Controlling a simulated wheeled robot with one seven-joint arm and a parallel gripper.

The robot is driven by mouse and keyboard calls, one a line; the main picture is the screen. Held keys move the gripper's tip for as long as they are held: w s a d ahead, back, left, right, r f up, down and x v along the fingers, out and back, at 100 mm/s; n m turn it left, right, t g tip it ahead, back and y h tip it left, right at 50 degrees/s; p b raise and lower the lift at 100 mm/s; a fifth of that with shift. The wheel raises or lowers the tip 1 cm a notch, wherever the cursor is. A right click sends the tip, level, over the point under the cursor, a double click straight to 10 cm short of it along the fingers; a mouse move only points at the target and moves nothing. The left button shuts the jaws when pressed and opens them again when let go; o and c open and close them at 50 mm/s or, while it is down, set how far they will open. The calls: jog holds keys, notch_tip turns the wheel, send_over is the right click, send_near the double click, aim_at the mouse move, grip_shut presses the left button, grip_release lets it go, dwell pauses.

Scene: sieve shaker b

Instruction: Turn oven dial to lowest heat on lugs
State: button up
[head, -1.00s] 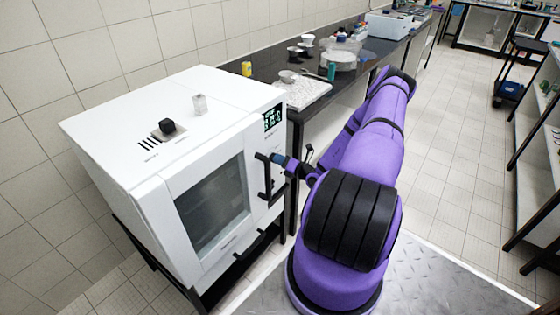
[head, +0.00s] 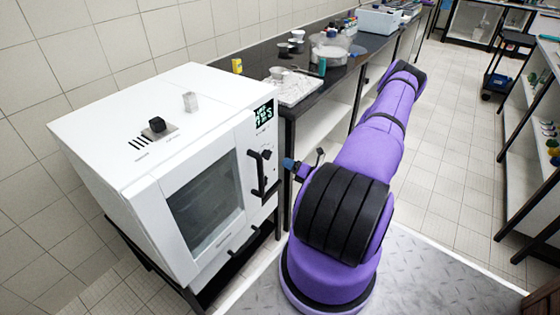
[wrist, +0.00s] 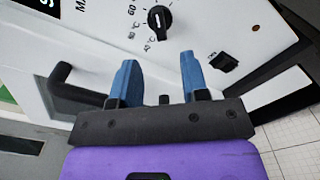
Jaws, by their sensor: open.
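The oven (head: 190,120) is a white box on a black stand at the left of the head view. Its dial (wrist: 158,20) is a black knob with a white pointer mark, at the top of the wrist view, with printed numbers including 60 beside it. My gripper (wrist: 160,78) is open and empty, its two blue fingers apart and pointing towards the panel just below the dial. The fingers do not touch the dial in the picture. In the head view one blue fingertip (head: 289,163) shows right of the oven's front; the dial is hard to make out there.
A black door handle (wrist: 70,88) juts out left of my fingers. A black rocker switch (wrist: 223,63) sits right of the dial. In the head view, a lit green display (head: 264,114) tops the panel, and a dark counter (head: 250,65) with labware runs behind.

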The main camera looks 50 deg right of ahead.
jog(key=shift+s+d, duration=0.1)
jog(key=shift+s, duration=1.1)
